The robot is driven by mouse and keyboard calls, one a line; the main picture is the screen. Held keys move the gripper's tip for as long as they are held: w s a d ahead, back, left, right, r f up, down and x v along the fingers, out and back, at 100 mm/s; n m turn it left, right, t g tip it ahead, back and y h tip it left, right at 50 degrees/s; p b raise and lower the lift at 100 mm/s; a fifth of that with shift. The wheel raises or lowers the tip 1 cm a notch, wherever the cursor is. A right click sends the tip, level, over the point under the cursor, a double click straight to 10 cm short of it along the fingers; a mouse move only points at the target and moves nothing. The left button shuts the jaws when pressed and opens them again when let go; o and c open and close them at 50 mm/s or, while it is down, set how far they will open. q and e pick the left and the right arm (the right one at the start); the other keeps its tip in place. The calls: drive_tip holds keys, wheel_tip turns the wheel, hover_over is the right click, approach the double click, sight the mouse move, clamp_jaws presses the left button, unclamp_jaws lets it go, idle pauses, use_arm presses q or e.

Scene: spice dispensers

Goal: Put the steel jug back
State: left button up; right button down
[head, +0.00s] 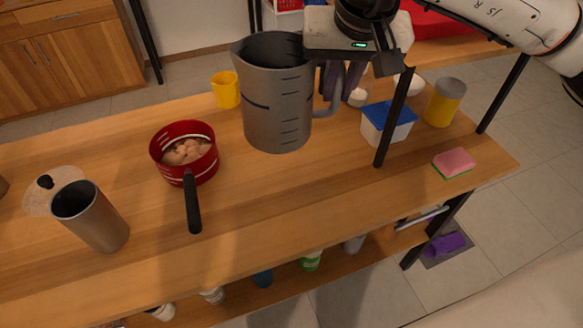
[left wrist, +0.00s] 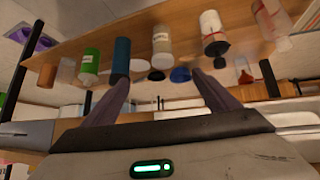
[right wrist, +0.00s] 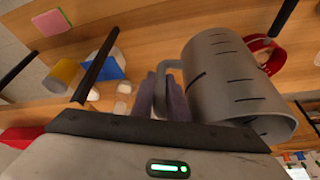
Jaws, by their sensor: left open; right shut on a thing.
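The grey steel jug (head: 277,108) is held upright above the wooden table (head: 290,200) in the head view, with dark measuring marks on its side. My right gripper (head: 340,78) is shut on the jug's handle at its right side. In the right wrist view the jug (right wrist: 222,82) fills the right half, and my right gripper's fingers (right wrist: 168,98) are at its handle. My left gripper (left wrist: 158,92) is open and empty, with several bottles on a lower shelf in view beyond it. It does not show in the head view.
A red pan (head: 188,146) with brown food and a tall metal cylinder (head: 92,216) stand left on the table. A yellow cup (head: 226,89) is behind. A blue-lidded box (head: 388,122), yellow container (head: 446,102) and pink sponge (head: 454,163) are right, beside a black post (head: 393,118).

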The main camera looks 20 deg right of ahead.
drive_tip(key=s+d+b+x, duration=0.1)
drive_tip(key=d+b+x, duration=0.1)
drive_tip(key=x, duration=1.5)
drive_tip(key=shift+d+f, duration=0.3)
drive_tip(key=shift+f, duration=0.1)
drive_tip(key=c, duration=2.1)
unclamp_jaws()
drive_tip(key=shift+s+f, duration=0.15)
drive_tip(key=shift+s, duration=0.05)
drive_tip(key=o, duration=0.4)
drive_tip(key=shift+c, duration=0.2)
drive_tip(key=v, duration=1.2)
drive_tip(key=shift+a+r, duration=0.2)
